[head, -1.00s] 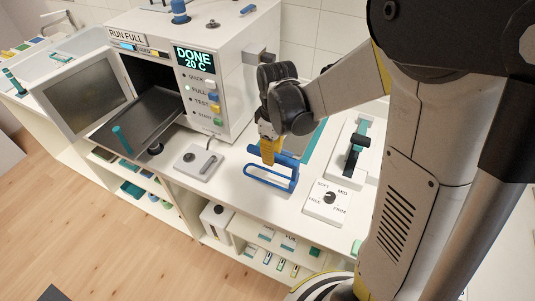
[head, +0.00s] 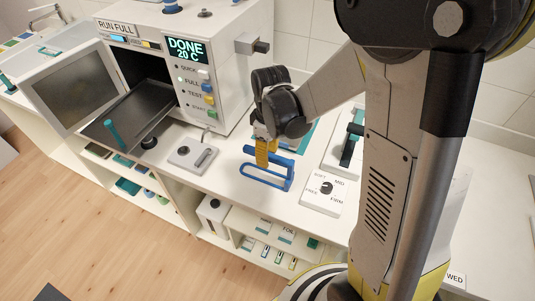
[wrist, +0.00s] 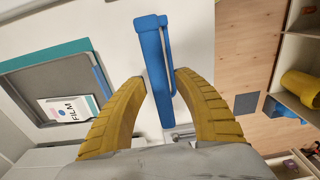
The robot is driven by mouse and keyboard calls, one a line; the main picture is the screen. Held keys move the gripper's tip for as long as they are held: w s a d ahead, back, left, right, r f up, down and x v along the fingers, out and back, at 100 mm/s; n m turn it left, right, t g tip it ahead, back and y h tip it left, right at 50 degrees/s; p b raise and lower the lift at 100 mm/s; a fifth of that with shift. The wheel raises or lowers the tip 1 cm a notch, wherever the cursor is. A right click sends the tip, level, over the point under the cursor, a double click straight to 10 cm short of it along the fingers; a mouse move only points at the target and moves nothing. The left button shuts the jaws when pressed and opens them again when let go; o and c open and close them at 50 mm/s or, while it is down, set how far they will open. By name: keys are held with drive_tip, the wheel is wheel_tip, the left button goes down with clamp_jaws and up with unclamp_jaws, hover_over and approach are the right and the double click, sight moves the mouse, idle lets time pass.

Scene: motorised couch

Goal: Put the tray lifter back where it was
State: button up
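The tray lifter is a blue frame with a thick grip bar and a thinner loop (head: 265,180). It is at the front part of the white counter in the head view. In the wrist view the blue bar of the lifter (wrist: 151,50) runs between the two fingertips of my gripper (wrist: 160,80). I cannot tell if the lifter's lower edge touches the counter.
A white machine (head: 228,75) reads DONE 20 C; its door (head: 70,90) is open and a dark tray (head: 130,115) sticks out. A latch box (head: 192,155) and a dial box (head: 325,192) flank the lifter. A grey tray (wrist: 55,85) holds a FILM card (wrist: 68,110).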

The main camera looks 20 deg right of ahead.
wheel_tip(320, 180, up, 12)
drive_tip(key=f+p, duration=0.1)
drive_tip(key=p, duration=0.2)
drive_tip(key=s+r+m+t, duration=0.7)
drive_tip(key=s+r+m, duration=0.2)
drive_tip(key=s, duration=0.3)
wheel_tip(320, 180, down, 12)
drive_tip(key=b, duration=1.1)
drive_tip(key=shift+b, duration=0.3)
